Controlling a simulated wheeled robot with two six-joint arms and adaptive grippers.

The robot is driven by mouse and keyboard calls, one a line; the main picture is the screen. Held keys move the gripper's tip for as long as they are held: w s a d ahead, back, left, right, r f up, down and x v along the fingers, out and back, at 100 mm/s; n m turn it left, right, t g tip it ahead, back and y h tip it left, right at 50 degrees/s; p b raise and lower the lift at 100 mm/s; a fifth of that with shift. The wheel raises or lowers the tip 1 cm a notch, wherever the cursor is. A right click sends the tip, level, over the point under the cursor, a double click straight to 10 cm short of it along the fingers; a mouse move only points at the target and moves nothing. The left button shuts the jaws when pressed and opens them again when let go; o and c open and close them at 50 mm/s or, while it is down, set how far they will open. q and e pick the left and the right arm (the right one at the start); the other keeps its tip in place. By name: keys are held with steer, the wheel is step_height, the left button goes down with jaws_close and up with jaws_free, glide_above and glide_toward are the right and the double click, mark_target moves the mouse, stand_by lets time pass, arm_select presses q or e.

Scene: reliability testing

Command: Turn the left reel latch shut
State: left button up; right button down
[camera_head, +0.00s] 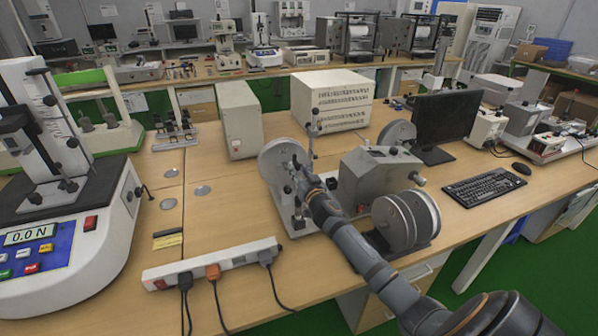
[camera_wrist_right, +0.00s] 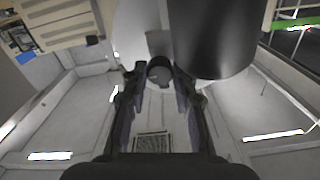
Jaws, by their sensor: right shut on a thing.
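The left reel (camera_head: 275,160) is a grey disc on the left side of a grey bench machine (camera_head: 375,180). My right gripper (camera_head: 297,174) is at the reel's face, with its arm reaching in from the lower right. In the right wrist view, my right gripper (camera_wrist_right: 160,80) has its two fingers closed on both sides of a small dark round piece, the reel latch (camera_wrist_right: 160,66). The latch is mostly hidden by the gripper in the head view, and its turn angle cannot be told. My left gripper is not in view.
Two more grey reels (camera_head: 407,220) stand at the machine's front right. A power strip (camera_head: 212,262) with plugged cables lies in front. A monitor (camera_head: 447,120) and keyboard (camera_head: 484,187) are on the right, a force tester (camera_head: 68,215) on the left. Wooden tabletop left of the machine is fairly clear.

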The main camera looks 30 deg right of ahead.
steer(key=shift+n, duration=0.3)
steer(key=n, duration=0.3)
steer(key=shift+n, duration=0.4)
steer(key=n, duration=0.4)
steer(key=n+p, duration=0.1)
steer(key=n, duration=0.4)
steer(key=shift+n+p, duration=0.4)
steer(key=shift+n, duration=1.9)
steer(key=c, duration=1.1)
jaws_free()
steer(key=shift+o, duration=0.2)
steer(key=shift+s, duration=0.1)
